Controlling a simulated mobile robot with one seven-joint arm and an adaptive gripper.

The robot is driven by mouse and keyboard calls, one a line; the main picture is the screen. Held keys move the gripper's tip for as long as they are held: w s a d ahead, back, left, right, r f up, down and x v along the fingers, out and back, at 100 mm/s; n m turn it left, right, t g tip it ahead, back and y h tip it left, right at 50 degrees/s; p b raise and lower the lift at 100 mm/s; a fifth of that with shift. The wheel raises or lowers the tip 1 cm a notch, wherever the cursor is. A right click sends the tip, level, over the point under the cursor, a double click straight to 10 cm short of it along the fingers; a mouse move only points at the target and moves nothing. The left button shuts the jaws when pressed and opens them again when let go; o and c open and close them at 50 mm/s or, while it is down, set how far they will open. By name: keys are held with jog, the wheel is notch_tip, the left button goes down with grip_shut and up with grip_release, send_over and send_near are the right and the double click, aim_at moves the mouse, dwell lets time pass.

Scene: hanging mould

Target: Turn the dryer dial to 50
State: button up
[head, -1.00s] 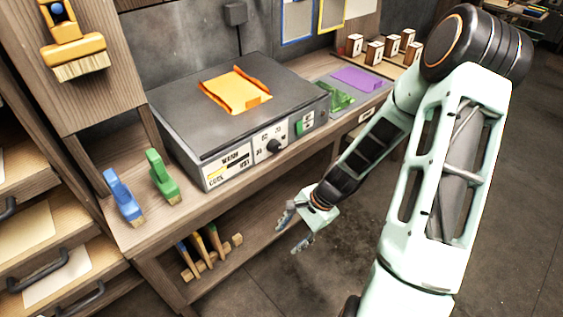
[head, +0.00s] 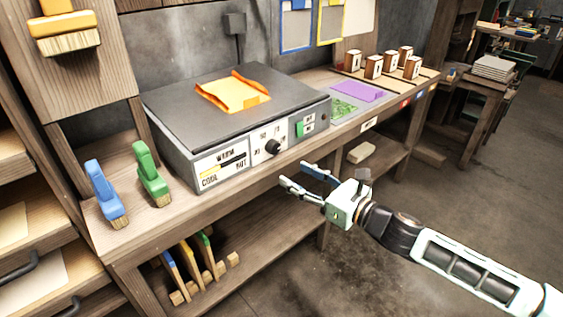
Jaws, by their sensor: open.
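The dryer (head: 180,150) is a grey box with a dark flat top on the wooden bench. Its dial (head: 273,147) is a black round knob on the pale front panel, with small numbers around it that I cannot read surely. A label with a yellow and black scale (head: 222,169) is left of the dial, and a green switch (head: 305,126) is right of it. My gripper (head: 297,179) is open and empty, in front of the bench, below and slightly right of the dial. Its fingers point left and do not appear to touch anything.
An orange folded sheet (head: 233,93) lies on the dryer top. Blue (head: 106,193) and green (head: 152,174) brushes stand left of the dryer. A purple sheet (head: 358,92) and several numbered blocks (head: 373,67) are to the right. Open floor lies before the bench.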

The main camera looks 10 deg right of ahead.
aim_at(276, 149)
jog(key=shift+m+t, duration=0.5)
jog(key=w+a, duration=0.1)
jog(key=w, duration=0.2)
jog(key=w+a+r+b, duration=0.1)
jog(key=w, duration=0.2)
jog(key=w+a+b, duration=0.1)
jog(key=w, duration=0.2)
jog(key=shift+w+r, duration=0.15)
jog(key=shift+r, duration=0.2)
jog(key=c, duration=1.2)
